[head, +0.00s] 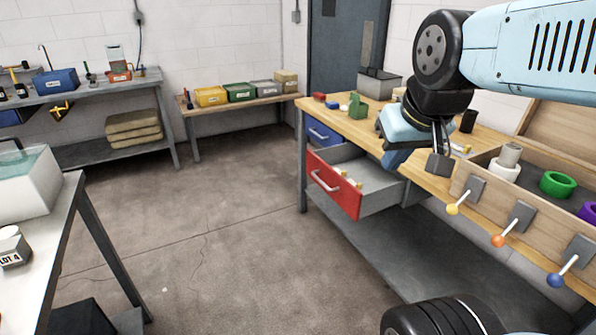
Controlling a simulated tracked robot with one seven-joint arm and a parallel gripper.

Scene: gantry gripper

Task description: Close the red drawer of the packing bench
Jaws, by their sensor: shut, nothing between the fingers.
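The red drawer (333,187) of the packing bench (335,115) stands pulled out toward the left, its grey tray showing. It has a red front with a pale bar handle, and a few small yellow and white items lie inside. My gripper (439,164) is shut and empty. In the picture it shows to the right of the drawer, in front of the bench top, apart from the red front. My wrist hides part of the bench top.
A blue drawer (323,133) sits beside the red one, nearly flush. A wooden box with yellow (452,208), orange (497,240) and blue (555,280) knobbed levers lines the bench's right front. Floor left of the drawer is clear; a table (62,215) stands at left.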

